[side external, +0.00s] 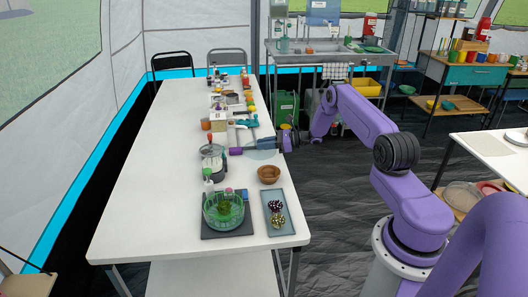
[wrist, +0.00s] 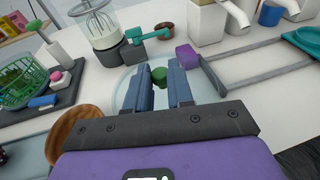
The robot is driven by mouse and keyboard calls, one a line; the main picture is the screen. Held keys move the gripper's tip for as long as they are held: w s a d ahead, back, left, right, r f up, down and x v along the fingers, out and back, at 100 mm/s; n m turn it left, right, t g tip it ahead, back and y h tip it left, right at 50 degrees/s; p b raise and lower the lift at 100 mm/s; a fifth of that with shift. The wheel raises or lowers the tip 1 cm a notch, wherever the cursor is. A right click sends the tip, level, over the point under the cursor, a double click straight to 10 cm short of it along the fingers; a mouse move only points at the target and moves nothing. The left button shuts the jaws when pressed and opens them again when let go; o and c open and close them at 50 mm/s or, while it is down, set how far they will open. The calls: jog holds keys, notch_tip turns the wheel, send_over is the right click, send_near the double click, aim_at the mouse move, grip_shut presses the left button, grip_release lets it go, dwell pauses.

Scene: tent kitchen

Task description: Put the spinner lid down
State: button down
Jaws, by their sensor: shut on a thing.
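My gripper (wrist: 159,82) is shut on the green knob (wrist: 159,74) of the spinner lid. The lid is a clear round disc (wrist: 128,92) under my fingers in the wrist view. In the side view the lid (side external: 263,156) shows faintly at the table's right edge, below my gripper (side external: 266,144). I cannot tell whether it touches the table or hangs just above it. The spinner bowl (side external: 222,211), with a green basket (wrist: 22,84) inside, stands apart on a dark board (side external: 226,234) at the near end.
A wooden bowl (side external: 268,174) is close to the lid. A whisk jar (wrist: 97,28) and a purple block with grey rails (wrist: 187,56) stand beyond it. A tray (side external: 268,197) holds dark patterned balls. The table's left side is clear (side external: 160,170).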

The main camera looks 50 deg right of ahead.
aim_at(264, 151)
jog(key=shift+w+f, duration=0.15)
jog(key=shift+f, duration=1.5)
jog(key=shift+f, duration=0.1)
jog(key=shift+f, duration=0.3)
jog(key=shift+f, duration=0.25)
jog(key=c, duration=1)
grip_release()
